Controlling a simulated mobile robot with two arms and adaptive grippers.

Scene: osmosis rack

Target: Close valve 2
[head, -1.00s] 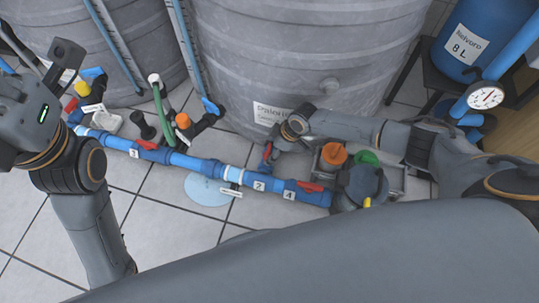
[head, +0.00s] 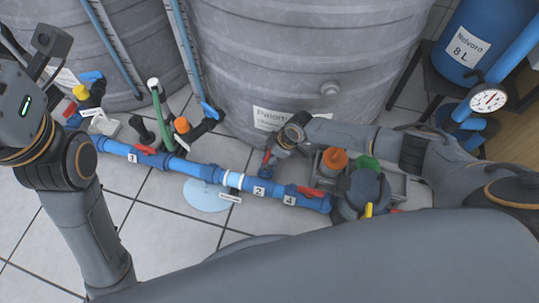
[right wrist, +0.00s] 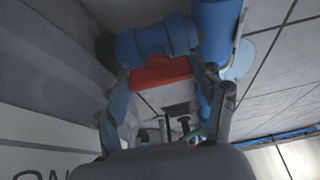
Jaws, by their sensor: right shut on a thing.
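The blue pipe (head: 208,171) runs along the floor with number tags. Tag 2 (head: 259,190) sits on it near the right end, beside tag 4 (head: 289,199). The red handle of valve 2 (head: 267,157) shows just above tag 2, beside the tank. My right gripper (head: 270,152) reaches it from the right and is shut on it. In the right wrist view the red handle (right wrist: 160,73) lies between the two fingers, against a blue pipe fitting (right wrist: 157,42). My left gripper (head: 42,58) is raised at the far left, away from the pipe; its jaw opening is unclear.
A grey tank (head: 310,60) stands close behind the pipe. An orange knob (head: 334,158) and a pump (head: 360,190) lie under my right arm. A puddle (head: 205,196) is in front; the tiles there are clear.

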